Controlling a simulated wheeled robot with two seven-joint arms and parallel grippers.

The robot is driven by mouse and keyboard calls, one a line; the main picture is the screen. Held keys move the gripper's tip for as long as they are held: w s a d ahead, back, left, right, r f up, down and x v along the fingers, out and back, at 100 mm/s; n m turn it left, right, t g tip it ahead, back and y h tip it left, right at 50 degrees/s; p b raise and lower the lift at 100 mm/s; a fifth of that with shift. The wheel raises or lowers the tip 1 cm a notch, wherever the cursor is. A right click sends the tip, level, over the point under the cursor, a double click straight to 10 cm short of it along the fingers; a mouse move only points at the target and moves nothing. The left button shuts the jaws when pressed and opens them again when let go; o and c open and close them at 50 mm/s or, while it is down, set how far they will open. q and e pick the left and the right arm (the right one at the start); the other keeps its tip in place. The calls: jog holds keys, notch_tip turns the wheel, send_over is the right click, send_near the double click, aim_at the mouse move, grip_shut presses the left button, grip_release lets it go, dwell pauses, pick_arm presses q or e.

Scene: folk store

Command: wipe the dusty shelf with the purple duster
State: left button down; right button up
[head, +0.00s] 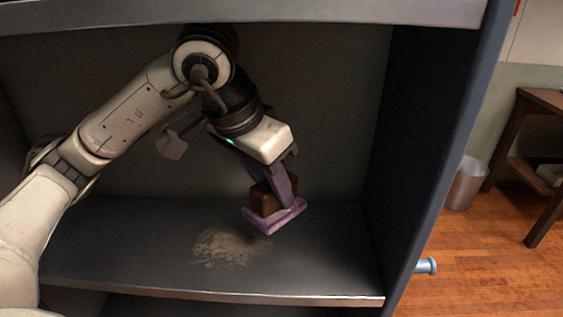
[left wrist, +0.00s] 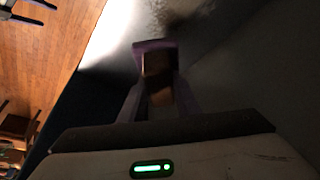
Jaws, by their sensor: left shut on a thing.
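The purple duster (head: 274,216) has a flat purple base and a brown block handle. My left gripper (head: 274,192) is shut on the brown handle and holds the duster over the shelf, pad downward. The duster also shows in the left wrist view (left wrist: 155,45), between the two fingers. The dusty shelf (head: 120,245) is a dark grey board inside a cabinet. A patch of tan dust (head: 228,248) lies on it, just left of and in front of the duster. I cannot tell whether the pad touches the shelf. My right gripper is not in view.
An upper shelf edge (head: 250,14) runs above my arm. The cabinet's right side wall (head: 440,130) stands right of the duster. Outside it are a metal bin (head: 467,185), a brown wooden table (head: 525,140) and wooden floor.

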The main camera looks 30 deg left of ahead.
pick_arm(q)
jog(key=shift+w+a+r, duration=0.15)
jog(key=shift+a+r, duration=0.1)
jog(key=shift+r, duration=0.35)
jog(key=shift+a+f+b, duration=0.2)
jog(key=shift+f+b, duration=0.45)
jog(key=shift+f, duration=0.05)
notch_tip(320, 180, down, 4)
jog(key=b, duration=0.2)
jog(key=shift+d+b, duration=0.1)
jog(key=shift+b, duration=0.25)
jog(key=shift+f, duration=0.35)
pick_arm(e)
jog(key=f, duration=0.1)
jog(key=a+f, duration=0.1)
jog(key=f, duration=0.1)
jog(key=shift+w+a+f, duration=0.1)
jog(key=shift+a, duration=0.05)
pick_arm(q)
jog(key=shift+f+b, duration=1.05)
jog(key=shift+b, duration=0.2)
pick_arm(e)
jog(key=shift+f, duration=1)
